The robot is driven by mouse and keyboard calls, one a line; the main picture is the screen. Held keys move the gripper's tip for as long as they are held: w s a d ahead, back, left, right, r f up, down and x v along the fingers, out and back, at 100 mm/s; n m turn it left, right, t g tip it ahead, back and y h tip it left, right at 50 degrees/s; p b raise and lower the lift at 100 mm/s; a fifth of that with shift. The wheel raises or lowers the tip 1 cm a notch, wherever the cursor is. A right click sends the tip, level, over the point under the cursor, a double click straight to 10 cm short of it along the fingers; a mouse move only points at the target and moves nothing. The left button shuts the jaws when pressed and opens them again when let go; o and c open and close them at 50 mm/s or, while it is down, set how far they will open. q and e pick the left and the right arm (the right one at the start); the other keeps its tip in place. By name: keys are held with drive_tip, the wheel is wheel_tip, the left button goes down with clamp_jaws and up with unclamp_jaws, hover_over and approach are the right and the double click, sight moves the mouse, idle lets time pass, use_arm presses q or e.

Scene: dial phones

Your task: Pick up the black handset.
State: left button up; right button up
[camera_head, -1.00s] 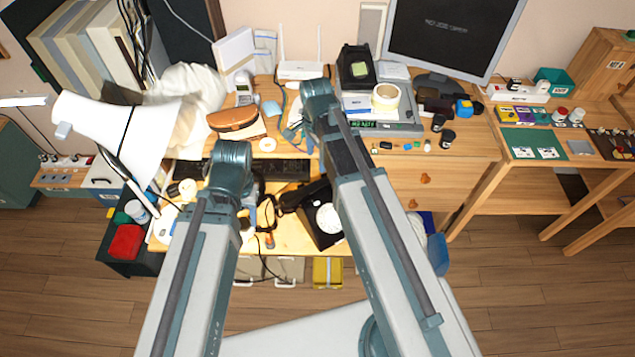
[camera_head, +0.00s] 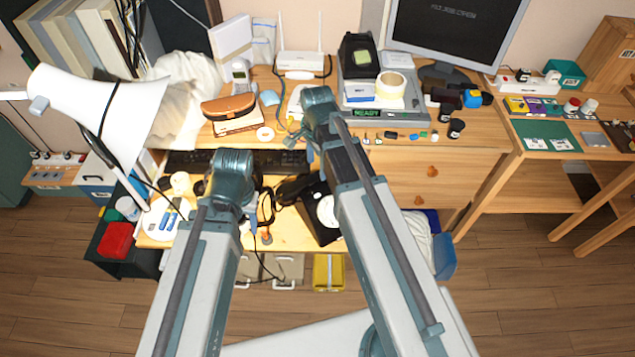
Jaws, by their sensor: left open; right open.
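A black dial phone (camera_head: 318,222) with a white dial stands on the lower pull-out shelf, partly covered by my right arm. The black handset (camera_head: 290,188) shows as a dark curved shape at the phone's upper left; its right part is hidden behind my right arm. My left gripper (camera_head: 250,212) is left of the phone, mostly hidden under its own wrist; it is open and apart from the handset. My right gripper (camera_head: 297,138) points down over the desk above the keyboard, partly hidden by its wrist. It is open and appears empty.
A black keyboard (camera_head: 190,162) lies behind the phone. A black cord (camera_head: 266,208) runs left of the phone. A white lamp (camera_head: 110,110) stands at left. A brown case (camera_head: 229,106), a white router (camera_head: 300,62) and a tape roll (camera_head: 391,86) crowd the desk top.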

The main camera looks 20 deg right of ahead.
sight(318, 174)
drive_tip(key=shift+d+f+b, duration=0.1)
drive_tip(key=shift+f+b, duration=2.55)
drive_tip(key=shift+r, duration=0.1)
clamp_jaws()
